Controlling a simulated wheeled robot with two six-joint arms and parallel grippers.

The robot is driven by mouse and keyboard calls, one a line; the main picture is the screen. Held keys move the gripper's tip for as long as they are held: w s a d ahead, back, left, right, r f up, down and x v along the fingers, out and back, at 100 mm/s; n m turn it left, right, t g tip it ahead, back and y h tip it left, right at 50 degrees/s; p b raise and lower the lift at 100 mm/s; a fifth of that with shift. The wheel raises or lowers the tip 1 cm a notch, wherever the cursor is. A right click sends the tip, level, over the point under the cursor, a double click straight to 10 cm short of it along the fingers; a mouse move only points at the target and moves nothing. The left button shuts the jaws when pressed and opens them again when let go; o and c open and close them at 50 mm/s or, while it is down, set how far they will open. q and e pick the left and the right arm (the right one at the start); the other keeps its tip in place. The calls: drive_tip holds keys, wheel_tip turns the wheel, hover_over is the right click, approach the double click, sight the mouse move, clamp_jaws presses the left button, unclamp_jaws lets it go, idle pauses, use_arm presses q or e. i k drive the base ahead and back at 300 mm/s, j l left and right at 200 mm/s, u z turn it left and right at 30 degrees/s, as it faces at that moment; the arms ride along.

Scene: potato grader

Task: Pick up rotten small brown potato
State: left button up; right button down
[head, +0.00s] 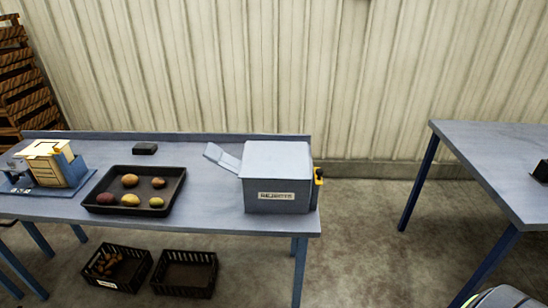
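A black tray (175,196) on the blue-grey table holds several potatoes, apart from one another. A small, darker brown potato (158,183) lies at the tray's back right; it is too small in view to tell rot clearly. A tan potato (130,181) lies to its left. A reddish-brown potato (105,198) is at the front left, a yellowish one (130,199) at the front middle, and a greenish one (156,202) at the front right. Neither of my grippers is in view.
A grey box labelled "REJECTS" (277,176), with a chute on its left, stands right of the tray. A small black block (145,148) lies behind the tray. Two black crates, one holding brown items (117,268) and one seemingly empty (185,273), sit below. Another table (490,165) stands right.

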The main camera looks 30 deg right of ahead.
sight(156, 183)
drive_tip(key=i+z, duration=0.45)
drive_tip(key=z, duration=0.15)
drive_tip(key=i+j+z, duration=0.3)
drive_tip(key=i+j, duration=0.15)
drive_tip(key=j, duration=0.3)
